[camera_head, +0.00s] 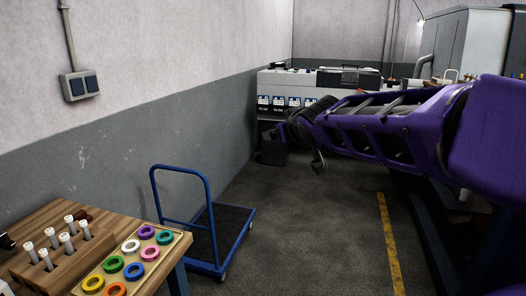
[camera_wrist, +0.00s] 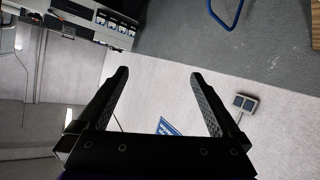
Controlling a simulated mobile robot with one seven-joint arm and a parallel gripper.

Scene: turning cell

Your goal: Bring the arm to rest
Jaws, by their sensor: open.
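My purple arm (camera_head: 385,125) reaches in from the right edge of the head view, roughly level, well above the floor. My gripper is at its left end, dark and small in the head view (camera_head: 318,162). In the wrist view my gripper (camera_wrist: 158,85) shows two black fingers spread wide apart with nothing between them. Behind them is a pale wall, seen at a turned angle. The gripper touches nothing that I can see.
A wooden table (camera_head: 178,275) at lower left carries coloured rings and a block with pale pegs. A blue trolley (camera_head: 218,236) stands beside it. A white cabinet (camera_head: 290,82) is at the back. Grey floor (camera_head: 310,240) with a yellow line (camera_head: 390,245) lies open in the middle.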

